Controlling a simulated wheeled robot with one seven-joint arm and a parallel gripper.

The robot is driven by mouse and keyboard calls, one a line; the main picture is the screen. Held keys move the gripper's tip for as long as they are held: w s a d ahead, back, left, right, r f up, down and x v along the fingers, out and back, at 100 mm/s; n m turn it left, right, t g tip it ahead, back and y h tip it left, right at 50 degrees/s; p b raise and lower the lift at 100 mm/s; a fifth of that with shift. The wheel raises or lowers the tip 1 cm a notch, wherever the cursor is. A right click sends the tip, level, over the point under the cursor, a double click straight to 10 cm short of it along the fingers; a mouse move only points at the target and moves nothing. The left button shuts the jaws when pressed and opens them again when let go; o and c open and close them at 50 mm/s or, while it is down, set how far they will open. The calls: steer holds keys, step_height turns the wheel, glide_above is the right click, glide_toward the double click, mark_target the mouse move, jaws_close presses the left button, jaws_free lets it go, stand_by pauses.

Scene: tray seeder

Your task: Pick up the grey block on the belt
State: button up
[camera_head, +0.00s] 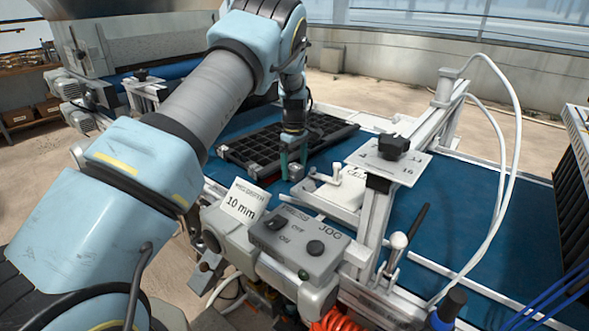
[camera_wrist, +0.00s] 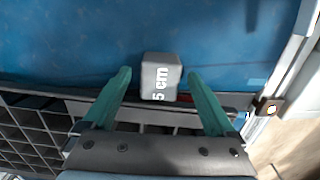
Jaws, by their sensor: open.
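The grey block (camera_wrist: 160,78), marked "5 cm", sits on the blue belt (camera_wrist: 80,40) in the wrist view. My gripper (camera_wrist: 159,74) is open, with a green finger on either side of the block and a visible gap on both sides. In the head view, my gripper (camera_head: 294,168) points down at the belt beside the black tray. The block (camera_head: 296,173) shows there as a small grey shape between the fingers, partly hidden. I cannot tell how far down the block the fingertips reach.
The black cell tray (camera_head: 260,150) lies on the belt close to my gripper. A metal gantry frame (camera_head: 375,215) with a white plate (camera_head: 388,160) stands to the right. The control box (camera_head: 298,243) is in front. The belt farther right (camera_head: 450,210) is clear.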

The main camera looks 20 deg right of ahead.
steer(key=shift+f, duration=0.35)
steer(key=shift+c, duration=0.3)
jaws_close()
